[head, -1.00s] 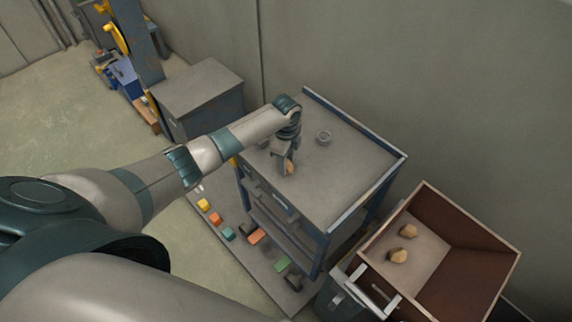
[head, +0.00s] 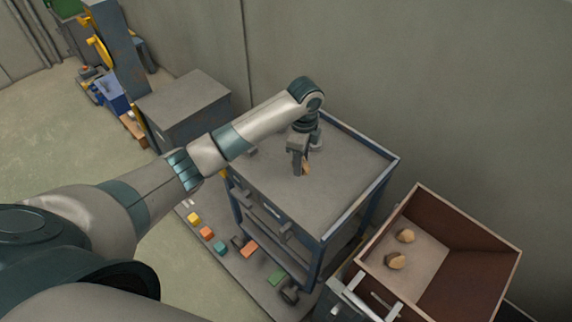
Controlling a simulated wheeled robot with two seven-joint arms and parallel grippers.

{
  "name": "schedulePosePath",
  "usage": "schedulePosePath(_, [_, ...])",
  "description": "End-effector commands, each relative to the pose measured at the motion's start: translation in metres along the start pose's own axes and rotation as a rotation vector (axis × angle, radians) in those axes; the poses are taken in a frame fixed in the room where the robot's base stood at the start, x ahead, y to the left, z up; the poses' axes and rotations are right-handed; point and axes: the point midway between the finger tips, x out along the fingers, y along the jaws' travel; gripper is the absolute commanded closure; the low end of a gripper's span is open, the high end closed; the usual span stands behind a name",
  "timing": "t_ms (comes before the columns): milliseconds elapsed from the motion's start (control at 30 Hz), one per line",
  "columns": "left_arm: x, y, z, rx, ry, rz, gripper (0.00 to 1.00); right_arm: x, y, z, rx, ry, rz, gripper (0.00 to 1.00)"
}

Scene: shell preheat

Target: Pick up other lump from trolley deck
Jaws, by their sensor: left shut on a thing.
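The trolley (head: 345,190) has a flat grey deck with raised blue-grey edges. My left gripper (head: 302,170) is over the middle of the deck, pointing down. It is shut on a small tan lump (head: 306,168), partly hidden by the fingers. The lump looks close to the deck; whether it touches it I cannot tell. The ring-shaped item on the deck is mostly hidden behind my gripper. Two more tan lumps, one farther back (head: 405,236) and one nearer (head: 395,261), lie in the open box at the right.
The open brown-walled box (head: 470,250) stands right of the trolley. A grey cabinet (head: 185,100) stands behind left. Several coloured blocks (head: 220,248) lie on a low grey board left of the trolley. A wall rises behind the trolley.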

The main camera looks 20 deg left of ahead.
Motion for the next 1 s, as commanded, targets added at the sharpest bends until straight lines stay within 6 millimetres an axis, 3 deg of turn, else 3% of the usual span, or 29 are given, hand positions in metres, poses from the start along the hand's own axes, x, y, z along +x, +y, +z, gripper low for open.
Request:
schedulePosePath(100, [-0.009,0.001,-0.017,0.002,0.001,-0.002,0.87,0.007,0.0,0.001,0.0,0.0,0.0,0.69])
schedulePosePath(300, [-0.018,0.003,-0.031,0.001,0.0,-0.001,0.87,0.01,0.0,0.001,0.0,0.0,0.0,0.69])
schedulePosePath(1000, [-0.02,0.003,-0.031,0.004,0.0,0.0,0.87,0.007,-0.001,0.0,0.0,0.001,-0.001,0.69])
